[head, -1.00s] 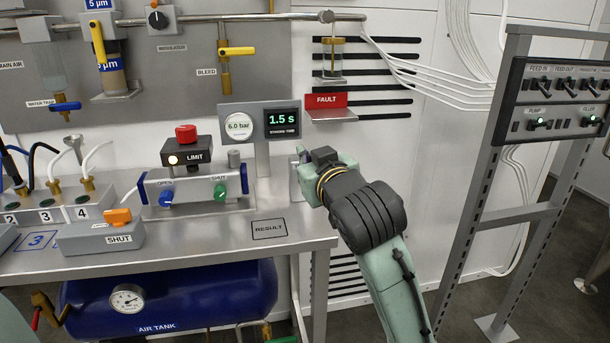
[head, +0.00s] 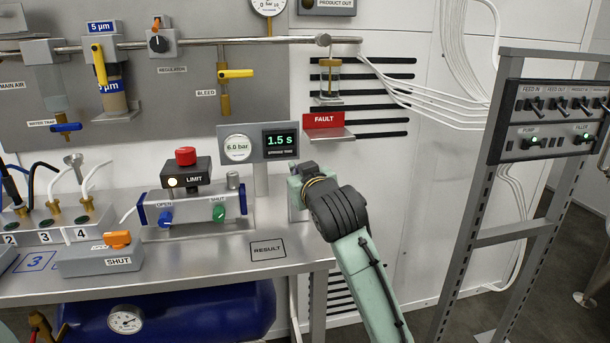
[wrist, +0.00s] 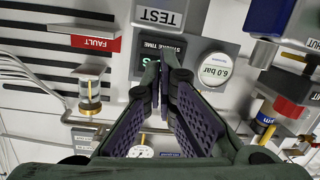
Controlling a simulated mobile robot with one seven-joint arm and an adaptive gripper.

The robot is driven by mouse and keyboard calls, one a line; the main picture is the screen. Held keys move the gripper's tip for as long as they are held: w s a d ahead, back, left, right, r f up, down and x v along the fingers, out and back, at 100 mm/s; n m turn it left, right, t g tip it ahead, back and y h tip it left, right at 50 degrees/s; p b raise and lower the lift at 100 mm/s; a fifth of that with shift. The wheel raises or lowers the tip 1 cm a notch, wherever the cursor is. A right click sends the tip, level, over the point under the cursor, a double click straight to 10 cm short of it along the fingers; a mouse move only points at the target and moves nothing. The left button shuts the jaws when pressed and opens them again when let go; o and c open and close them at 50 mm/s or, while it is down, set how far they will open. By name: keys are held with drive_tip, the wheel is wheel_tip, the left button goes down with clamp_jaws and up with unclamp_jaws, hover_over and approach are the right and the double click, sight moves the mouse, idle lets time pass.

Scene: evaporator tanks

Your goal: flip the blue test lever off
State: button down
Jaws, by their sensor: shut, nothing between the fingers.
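My gripper (wrist: 161,70) shows in the wrist view with its two dark fingers together and nothing between them. A grey box with a TEST label (wrist: 160,18) is upside down at the top of that view, beyond the fingertips. I do not see the blue test lever in either view; the gripper or arm may hide it. In the head view my gripper is mostly hidden behind my wrist, at the right end of the bench. A pale grey box edge (head: 296,200) shows just left of it; I cannot tell whether it touches.
The stroke-time display (head: 281,141) and 6.0 bar gauge (head: 237,148) stand left of the gripper. A red FAULT flag (head: 324,121) is above it. The cylinder fixture (head: 190,211) is farther left. A switch rack (head: 548,118) stands right, with open floor between.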

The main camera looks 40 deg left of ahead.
drive_tip(key=shift+s+d+f, duration=0.1)
drive_tip(key=shift+d+f, duration=0.15)
drive_tip(key=shift+f, duration=0.35)
drive_tip(key=shift+s+d+f, duration=0.1)
drive_tip(key=shift+d+f, duration=0.2)
drive_tip(key=shift+f, duration=0.3)
drive_tip(key=shift+d+f, duration=0.25)
drive_tip(key=shift+f, duration=0.35)
drive_tip(key=shift+s+d+f+y+b, duration=0.1)
drive_tip(key=shift+f+y+b, duration=0.2)
drive_tip(key=shift+b, duration=0.45)
